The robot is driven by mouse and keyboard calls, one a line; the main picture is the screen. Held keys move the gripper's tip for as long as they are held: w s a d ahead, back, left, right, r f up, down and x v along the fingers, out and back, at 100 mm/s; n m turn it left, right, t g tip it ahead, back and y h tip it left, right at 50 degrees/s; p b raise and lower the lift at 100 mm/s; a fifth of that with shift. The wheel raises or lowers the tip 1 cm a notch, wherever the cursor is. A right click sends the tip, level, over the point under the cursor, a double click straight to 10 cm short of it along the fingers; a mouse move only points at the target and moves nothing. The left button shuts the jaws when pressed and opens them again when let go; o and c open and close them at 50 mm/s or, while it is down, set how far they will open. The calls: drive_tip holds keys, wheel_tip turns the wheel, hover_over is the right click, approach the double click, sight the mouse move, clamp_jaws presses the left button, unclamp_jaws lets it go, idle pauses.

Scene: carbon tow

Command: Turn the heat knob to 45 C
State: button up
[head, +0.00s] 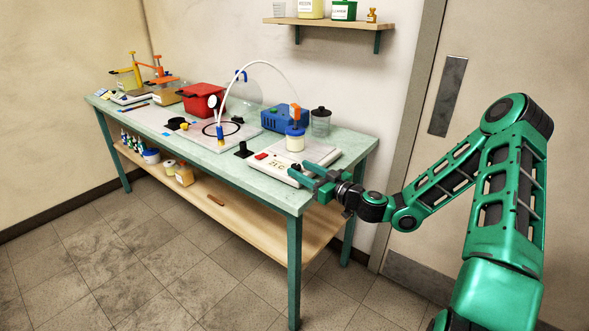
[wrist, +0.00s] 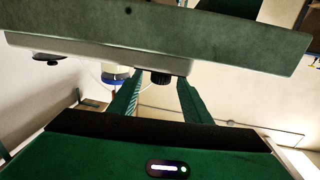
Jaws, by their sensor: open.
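The hotplate (head: 278,172) is a low white unit at the near right end of the green table, with a red switch and a small display too small to read surely. Its heat knob (wrist: 160,77) is a short black cylinder in the wrist view, where the hotplate (wrist: 100,50) appears upside down. My gripper (head: 300,174) is open at the hotplate's front right corner. In the wrist view, my gripper's fingers (wrist: 160,84) show on either side of the knob with gaps. I cannot tell whether the tips reach around it. The knob's pointer is not visible.
A blue-lidded jar (head: 295,140) stands on the hotplate's top. A blue device (head: 277,119) and a dark-lidded jar (head: 320,122) stand behind. A small black item (head: 243,150) is left of the hotplate. The table's front edge (head: 270,196) runs close by my gripper.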

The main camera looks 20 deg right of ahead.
sight(297, 165)
drive_tip(key=shift+x, duration=1.6)
drive_tip(key=c, duration=1)
drive_tip(key=shift+d, duration=0.1)
drive_tip(key=shift+c, duration=0.2)
drive_tip(key=n+g+y, duration=0.3)
drive_tip(key=y, duration=0.1)
drive_tip(key=shift+n+g, duration=0.3)
drive_tip(key=shift+d+f+n+g+y, duration=0.1)
drive_tip(key=shift+n+g+y, duration=1.7)
drive_tip(key=shift+g, duration=0.6)
